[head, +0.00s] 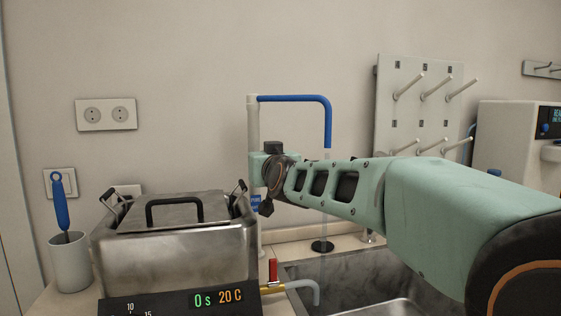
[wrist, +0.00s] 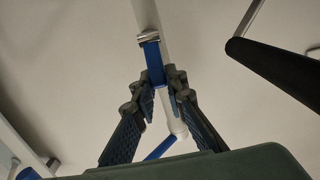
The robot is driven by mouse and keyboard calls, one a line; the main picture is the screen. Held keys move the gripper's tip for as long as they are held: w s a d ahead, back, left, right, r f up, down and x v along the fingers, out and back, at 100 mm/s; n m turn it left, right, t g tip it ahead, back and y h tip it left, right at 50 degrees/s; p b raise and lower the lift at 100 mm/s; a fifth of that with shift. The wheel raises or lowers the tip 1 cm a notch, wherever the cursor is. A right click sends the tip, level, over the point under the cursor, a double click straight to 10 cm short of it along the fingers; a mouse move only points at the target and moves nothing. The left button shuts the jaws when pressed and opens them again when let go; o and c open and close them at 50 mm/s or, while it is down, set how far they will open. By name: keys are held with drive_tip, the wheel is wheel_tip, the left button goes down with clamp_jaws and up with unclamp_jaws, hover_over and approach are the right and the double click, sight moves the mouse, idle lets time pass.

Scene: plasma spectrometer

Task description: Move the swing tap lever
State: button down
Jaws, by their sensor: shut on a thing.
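The swing tap has a white upright post (head: 253,125) and a blue bent spout (head: 300,98) reaching right over the sink. Its blue lever (wrist: 153,62) sits below a metal collar on the white post in the wrist view. In the head view, a small blue part (head: 255,200) shows beside the post, partly hidden by my wrist. My gripper (wrist: 160,85) is shut on the blue lever, with one dark finger on each side of it. In the head view, my arm hides the fingertips.
A steel bath with a lid (head: 185,245) stands left of the post, its handles close to my wrist. A red-handled valve (head: 273,270) projects at its right. The sink (head: 375,270) lies below my arm. A peg board (head: 420,115) hangs behind.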

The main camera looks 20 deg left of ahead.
drive_tip(key=shift+r, duration=0.1)
drive_tip(key=c, duration=1.9)
unclamp_jaws()
drive_tip(key=shift+c, duration=0.2)
drive_tip(key=v, duration=0.7)
drive_tip(key=shift+s+d, duration=0.2)
